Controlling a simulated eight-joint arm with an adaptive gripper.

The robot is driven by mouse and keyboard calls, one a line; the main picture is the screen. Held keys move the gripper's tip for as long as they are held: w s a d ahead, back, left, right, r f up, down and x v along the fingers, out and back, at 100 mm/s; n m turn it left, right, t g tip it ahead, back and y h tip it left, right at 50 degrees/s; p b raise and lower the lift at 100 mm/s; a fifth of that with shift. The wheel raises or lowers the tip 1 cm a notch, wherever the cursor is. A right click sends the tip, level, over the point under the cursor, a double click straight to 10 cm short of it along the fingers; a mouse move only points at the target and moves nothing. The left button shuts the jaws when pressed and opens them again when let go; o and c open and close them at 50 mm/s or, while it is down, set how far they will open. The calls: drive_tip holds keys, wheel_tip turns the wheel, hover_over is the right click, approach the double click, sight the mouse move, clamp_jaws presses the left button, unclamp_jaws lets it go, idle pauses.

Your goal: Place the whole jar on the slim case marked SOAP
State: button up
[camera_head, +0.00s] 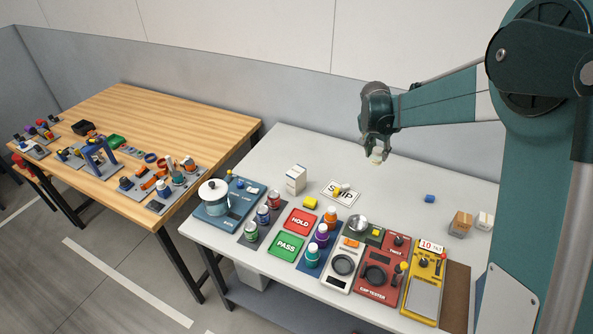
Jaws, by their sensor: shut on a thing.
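My gripper (378,148) is raised above the back of the grey table, pointing down. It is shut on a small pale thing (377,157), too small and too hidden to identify. Several small jars or bottles stand in two rows: red-capped (275,199), blue (263,214) and green (251,231) on a dark mat, and orange-capped (330,218), purple (321,235) and teal (312,257) on a blue mat. I cannot read SOAP on anything. White boxes (295,180) are stacked behind the jars; a brown box (460,223) and a white box (484,220) stand at the right.
A SHIP card (341,193) with a pale item on it lies below my gripper. A white pot (213,192), HOLD (300,222) and PASS (288,246) mats, a metal bowl (357,224) and red and yellow testers crowd the front. The table's back strip is mostly clear.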

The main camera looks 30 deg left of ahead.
drive_tip(key=s+a+r+n, duration=0.1)
drive_tip(key=s+a, duration=0.1)
drive_tip(key=a, duration=0.5)
drive_tip(key=s+a+r+n, duration=0.1)
drive_tip(key=s+a, duration=0.1)
drive_tip(key=a, duration=0.6)
drive_tip(key=r+n+y+p, duration=0.1)
drive_tip(key=r+n+p, duration=0.1)
hover_over(296, 170)
drive_tip(key=shift+s+d, duration=0.1)
drive_tip(key=shift+f, duration=0.1)
drive_tip(key=shift+f, duration=3.1)
drive_tip(key=shift+f, duration=0.1)
drive_tip(key=shift+f, duration=1.75)
drive_tip(key=shift+f, duration=0.15)
drive_tip(key=o, duration=0.9)
drive_tip(key=shift+o, duration=0.2)
